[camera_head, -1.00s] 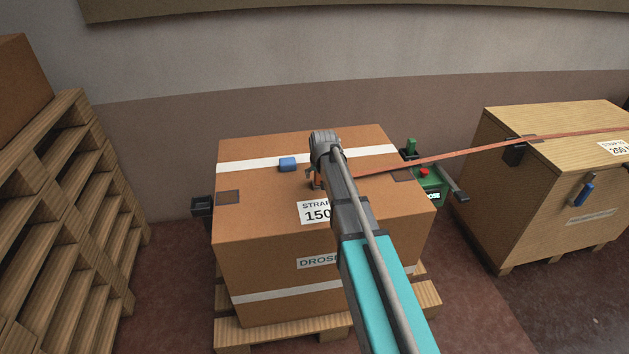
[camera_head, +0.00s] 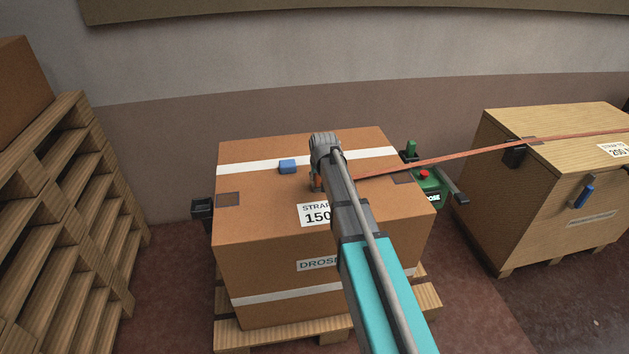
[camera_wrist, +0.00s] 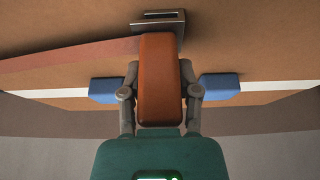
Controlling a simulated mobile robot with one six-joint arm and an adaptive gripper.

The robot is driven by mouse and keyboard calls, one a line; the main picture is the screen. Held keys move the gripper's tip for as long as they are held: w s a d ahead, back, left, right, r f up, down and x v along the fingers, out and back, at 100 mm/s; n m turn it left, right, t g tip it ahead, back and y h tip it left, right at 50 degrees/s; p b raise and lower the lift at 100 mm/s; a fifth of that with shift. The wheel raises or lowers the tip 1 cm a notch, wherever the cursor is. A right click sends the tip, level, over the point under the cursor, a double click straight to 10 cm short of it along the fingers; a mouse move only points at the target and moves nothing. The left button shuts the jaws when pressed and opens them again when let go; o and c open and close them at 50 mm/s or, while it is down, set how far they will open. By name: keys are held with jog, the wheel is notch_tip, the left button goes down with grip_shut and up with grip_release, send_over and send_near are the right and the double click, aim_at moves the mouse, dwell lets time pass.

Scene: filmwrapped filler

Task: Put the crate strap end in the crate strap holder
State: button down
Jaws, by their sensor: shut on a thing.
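The strap end is an orange-brown tab (camera_wrist: 159,82), held between the two grey fingers of my gripper (camera_wrist: 160,75) in the wrist view. Its far tip overlaps a metal slotted holder (camera_wrist: 150,18) on the carton top; I cannot tell whether it is inside or just in front. The red-orange strap (camera_head: 450,158) runs from my gripper (camera_head: 317,184) to the right in the head view. It also shows at the left in the wrist view (camera_wrist: 70,57). My arm hides the holder in the head view.
The carton (camera_head: 275,255) stands on a pallet (camera_head: 250,334). A blue piece (camera_head: 287,167) shows beside my gripper. A green device (camera_head: 430,187) is at right of the carton, then a wooden crate (camera_head: 545,190). Stacked pallets (camera_head: 70,210) stand at left.

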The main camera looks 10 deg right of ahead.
jog(key=shift+r, duration=0.15)
notch_tip(320, 180, up, 3)
jog(key=p, duration=0.3)
jog(key=s+d+r+p, duration=0.9)
jog(key=d+p, duration=0.1)
jog(key=shift+s+r, duration=0.3)
jog(key=shift+r, duration=0.05)
dwell(0.7)
notch_tip(320, 180, up, 3)
jog(key=p, duration=0.3)
